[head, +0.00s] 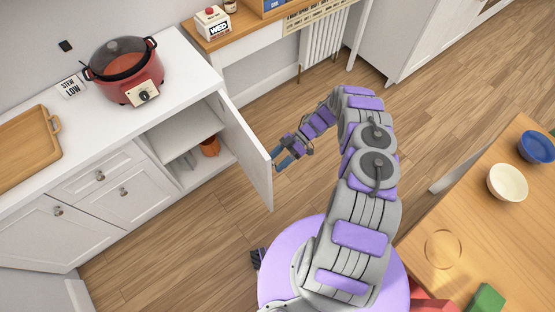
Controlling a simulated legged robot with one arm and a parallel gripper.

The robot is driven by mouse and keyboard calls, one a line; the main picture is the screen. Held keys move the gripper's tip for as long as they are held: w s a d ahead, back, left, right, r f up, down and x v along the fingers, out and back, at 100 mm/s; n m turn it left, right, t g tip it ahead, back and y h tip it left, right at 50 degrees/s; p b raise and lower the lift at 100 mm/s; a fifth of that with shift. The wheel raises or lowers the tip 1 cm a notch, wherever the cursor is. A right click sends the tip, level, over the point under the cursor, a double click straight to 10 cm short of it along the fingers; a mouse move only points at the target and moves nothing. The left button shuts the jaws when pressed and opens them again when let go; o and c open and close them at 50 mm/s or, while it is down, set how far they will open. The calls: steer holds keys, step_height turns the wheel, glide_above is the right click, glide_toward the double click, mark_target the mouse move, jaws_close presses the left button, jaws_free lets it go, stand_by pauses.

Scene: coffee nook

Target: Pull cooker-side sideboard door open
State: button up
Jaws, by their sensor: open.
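The white sideboard door (249,150) below the red cooker (125,70) stands swung open, out into the room. The compartment behind it shows a pale shelf (172,134) and an orange-brown pot (210,146) inside. My gripper (281,160) is open at the outer side of the door, near its free edge. I cannot tell whether a finger touches the door, and the door's handle is not clearly visible.
The white sideboard (110,190) has other doors and drawers, shut. A wooden table (490,215) with a white bowl (507,182) and a blue bowl (537,147) stands at right. Wooden floor (200,235) lies clear in front of the sideboard.

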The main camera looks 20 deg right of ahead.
steer(key=p+v, duration=0.2)
steer(key=v, duration=1)
steer(key=shift+f, duration=0.15)
steer(key=shift+w, duration=0.1)
stand_by(0.5)
